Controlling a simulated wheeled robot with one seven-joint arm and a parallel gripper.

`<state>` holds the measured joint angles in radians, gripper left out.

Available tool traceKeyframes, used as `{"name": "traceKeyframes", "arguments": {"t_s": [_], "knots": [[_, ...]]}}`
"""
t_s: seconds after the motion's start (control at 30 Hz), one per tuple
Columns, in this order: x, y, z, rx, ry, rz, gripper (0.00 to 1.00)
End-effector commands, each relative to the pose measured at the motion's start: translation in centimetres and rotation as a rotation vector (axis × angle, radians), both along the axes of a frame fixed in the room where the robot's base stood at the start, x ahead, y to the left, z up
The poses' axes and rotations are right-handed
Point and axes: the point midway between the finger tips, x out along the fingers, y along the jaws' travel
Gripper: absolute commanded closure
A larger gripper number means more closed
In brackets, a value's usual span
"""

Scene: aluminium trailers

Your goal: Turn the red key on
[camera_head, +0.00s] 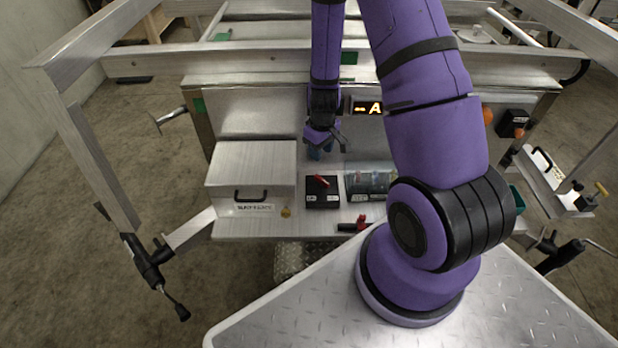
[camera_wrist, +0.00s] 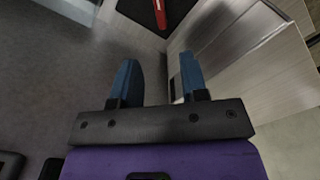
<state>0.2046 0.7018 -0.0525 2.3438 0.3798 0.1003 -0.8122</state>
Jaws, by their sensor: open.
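The red key (camera_head: 321,181) sits on a black switch box (camera_head: 322,197) on the metal shelf, right of the metal box. In the wrist view the red key (camera_wrist: 160,12) shows at the top edge, on a dark surface, partly cut off. My gripper (camera_head: 320,150) is above and behind the black switch box in the head view, apart from the key. In the wrist view my gripper (camera_wrist: 157,80) shows two blue fingers spread apart with nothing between them.
A metal box with a black handle (camera_head: 250,194) stands left of the switch box. A dark clear-covered unit (camera_head: 370,183) stands to its right. A second red-and-black item (camera_head: 353,225) lies at the shelf's front edge. An orange-lit display (camera_head: 367,107) is on the panel behind.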

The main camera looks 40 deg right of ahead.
Motion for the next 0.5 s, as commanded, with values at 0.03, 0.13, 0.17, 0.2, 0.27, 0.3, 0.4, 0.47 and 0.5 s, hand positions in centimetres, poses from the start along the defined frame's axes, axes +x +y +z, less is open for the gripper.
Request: {"name": "traceKeyframes", "arguments": {"t_s": [0.03,0.13,0.17,0.2,0.27,0.3,0.4,0.47,0.5], "knots": [[-0.1,-0.1,-0.4,-0.002,0.003,0.0,0.6],[-0.2,-0.2,-0.9,-0.003,0.006,0.002,0.6],[-0.2,-0.2,-1.1,-0.002,0.006,0.002,0.6],[-0.2,-0.2,-1.3,-0.002,0.006,0.002,0.6],[-0.1,-0.2,-1.9,-0.001,0.006,0.001,0.6],[-0.2,-0.2,-2.4,-0.001,0.007,0.0,0.6],[-0.2,-0.2,-3.9,-0.002,0.008,0.001,0.6],[-0.2,-0.1,-4.8,-0.001,0.008,0.001,0.6],[-0.2,-0.1,-5.4,-0.001,0.008,0.0,0.6]]}}
